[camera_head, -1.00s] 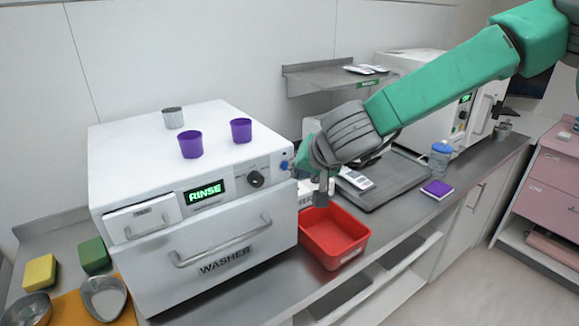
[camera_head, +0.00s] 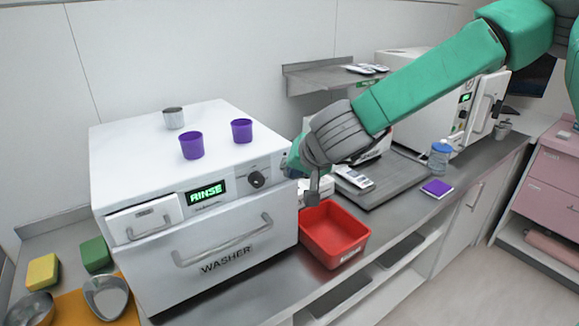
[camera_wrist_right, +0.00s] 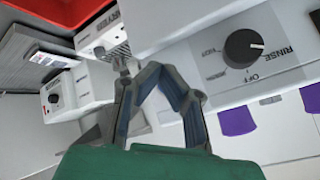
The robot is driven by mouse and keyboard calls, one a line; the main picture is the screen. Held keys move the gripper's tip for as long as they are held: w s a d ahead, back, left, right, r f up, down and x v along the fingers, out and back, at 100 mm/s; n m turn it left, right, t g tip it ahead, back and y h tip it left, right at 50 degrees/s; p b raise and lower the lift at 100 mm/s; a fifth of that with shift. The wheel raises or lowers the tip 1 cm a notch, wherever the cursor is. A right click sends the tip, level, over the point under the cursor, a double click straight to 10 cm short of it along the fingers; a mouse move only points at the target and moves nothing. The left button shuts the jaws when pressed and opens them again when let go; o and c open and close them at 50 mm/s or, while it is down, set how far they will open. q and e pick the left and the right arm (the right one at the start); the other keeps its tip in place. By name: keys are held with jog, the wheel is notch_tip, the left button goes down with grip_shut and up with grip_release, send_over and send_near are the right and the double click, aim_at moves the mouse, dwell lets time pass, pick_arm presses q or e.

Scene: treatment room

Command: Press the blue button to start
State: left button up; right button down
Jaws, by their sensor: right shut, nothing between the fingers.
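The white washer (camera_head: 200,262) stands at the left of the counter, with a lit RINSE display (camera_head: 205,190) and a dark knob (camera_head: 256,179). The knob also shows in the wrist view (camera_wrist_right: 243,48). My right gripper (camera_head: 291,163) is at the right end of the washer's control panel, where the blue button sits. It covers most or all of the button, and I cannot tell whether they touch. In the wrist view the fingers (camera_wrist_right: 155,72) come together, shut and empty, beside the panel; the button does not show there. My left gripper is not in view.
Two purple cups (camera_head: 191,145) and a metal cup (camera_head: 173,118) stand on the washer. A red bin (camera_head: 334,250) is on the counter below my right gripper. A grey tray (camera_head: 405,180) and a second white machine (camera_head: 415,75) are to the right.

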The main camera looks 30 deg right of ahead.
jog(key=shift+w+a+r, duration=0.1)
jog(key=shift+w+a, duration=0.05)
jog(key=shift+a, duration=0.25)
jog(key=shift+w+a+r, duration=0.1)
jog(key=shift+w+a, duration=0.05)
jog(key=shift+a, duration=0.25)
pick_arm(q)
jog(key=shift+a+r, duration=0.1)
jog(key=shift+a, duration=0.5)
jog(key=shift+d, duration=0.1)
pick_arm(e)
jog(key=shift+w+d, duration=0.1)
